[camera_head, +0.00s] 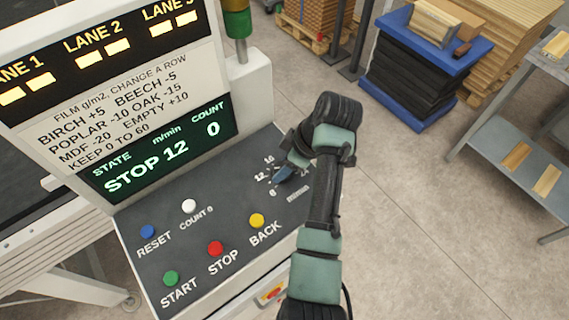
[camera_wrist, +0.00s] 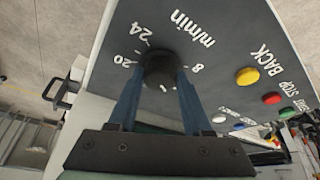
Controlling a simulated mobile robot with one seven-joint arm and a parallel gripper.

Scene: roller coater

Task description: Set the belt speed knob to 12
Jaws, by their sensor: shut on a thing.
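The belt speed knob (camera_wrist: 160,66) is a dark round knob on the grey control panel, seen in the wrist view. My gripper (camera_wrist: 158,76) is shut on it, one blue finger on each side. Printed marks 24, 20 and 8 and the word m/min show around the knob; its pointer cannot be made out. In the head view my gripper (camera_head: 283,174) is at the panel's right end and hides the knob, with a 12 mark just left of it. The green-lit display (camera_head: 160,150) reads STATE STOP, m/min 12, COUNT 0.
The panel also bears reset (camera_head: 147,231), count (camera_head: 189,206), start (camera_head: 170,278), stop (camera_head: 215,248) and back (camera_head: 257,220) buttons, left of my arm. A blue-topped stand (camera_head: 400,75) and a grey shelf table (camera_head: 500,135) stand farther right. Open floor lies between.

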